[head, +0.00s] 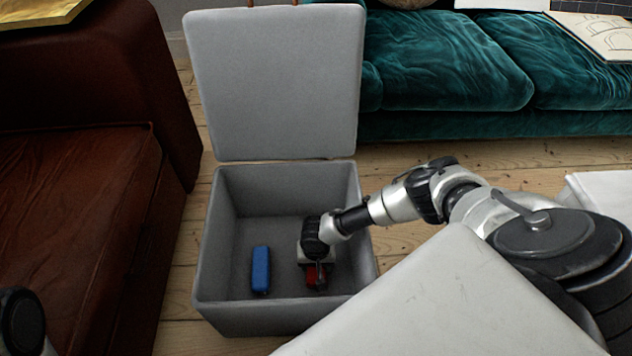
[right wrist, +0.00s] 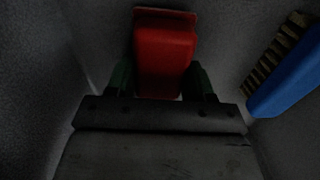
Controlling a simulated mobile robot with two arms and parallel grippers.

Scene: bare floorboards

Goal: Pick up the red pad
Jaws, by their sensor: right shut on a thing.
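The red pad (head: 311,275) is inside the grey open box (head: 209,270), low near its floor, at the right side. My right gripper (head: 317,272) reaches down into the box and is shut on the red pad. In the right wrist view the red pad (right wrist: 165,58) sits between the two fingers of the right gripper (right wrist: 164,80). I cannot tell whether the pad touches the box floor. A dark arm part (head: 22,320) of mine shows at the lower left, but my left gripper's fingers are not in view.
A blue brush (head: 261,270) lies in the box left of the pad; its bristles show in the right wrist view (right wrist: 285,75). The box lid (head: 273,80) stands open behind. A brown leather sofa (head: 75,220) is at left, a teal sofa (head: 450,70) behind.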

